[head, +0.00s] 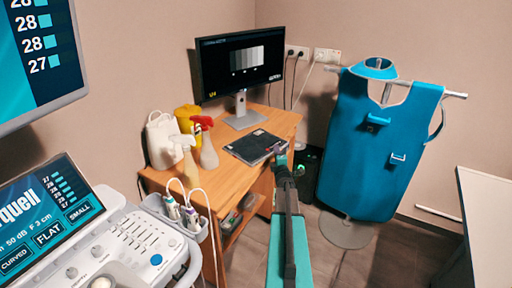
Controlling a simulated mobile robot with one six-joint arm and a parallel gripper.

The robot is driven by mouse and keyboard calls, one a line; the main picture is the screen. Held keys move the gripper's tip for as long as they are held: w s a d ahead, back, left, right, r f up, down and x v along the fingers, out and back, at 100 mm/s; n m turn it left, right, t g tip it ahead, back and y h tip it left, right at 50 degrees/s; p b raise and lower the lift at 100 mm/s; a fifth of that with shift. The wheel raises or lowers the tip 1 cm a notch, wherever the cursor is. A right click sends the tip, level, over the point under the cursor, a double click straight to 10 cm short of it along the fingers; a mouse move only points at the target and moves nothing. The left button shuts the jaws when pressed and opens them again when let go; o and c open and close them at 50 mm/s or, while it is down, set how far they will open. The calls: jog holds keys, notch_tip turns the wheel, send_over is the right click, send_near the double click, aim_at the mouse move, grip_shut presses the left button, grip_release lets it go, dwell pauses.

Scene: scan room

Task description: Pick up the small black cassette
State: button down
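A flat black cassette (252,146) lies on the wooden desk (215,185), in front of the monitor's stand. It has some small light and reddish marks on its top. My arm reaches up from the bottom of the head view, and my gripper (279,151) is at the cassette's right edge, near the desk's right side. The gripper looks small and partly overlaps the cassette's edge. I cannot tell whether it touches the cassette or whether its fingers are open or shut.
A monitor (242,64) stands behind the cassette. Spray bottles (207,148), a yellow container (187,117) and a white container (162,138) stand to its left. An ultrasound console (125,245) is at front left. A blue apron (375,145) hangs on a stand at right, beside a white table (490,220).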

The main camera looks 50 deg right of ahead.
jog(key=shift+r, duration=0.25)
jog(key=shift+r, duration=4.85)
notch_tip(320, 180, up, 9)
jog(key=p, duration=0.7)
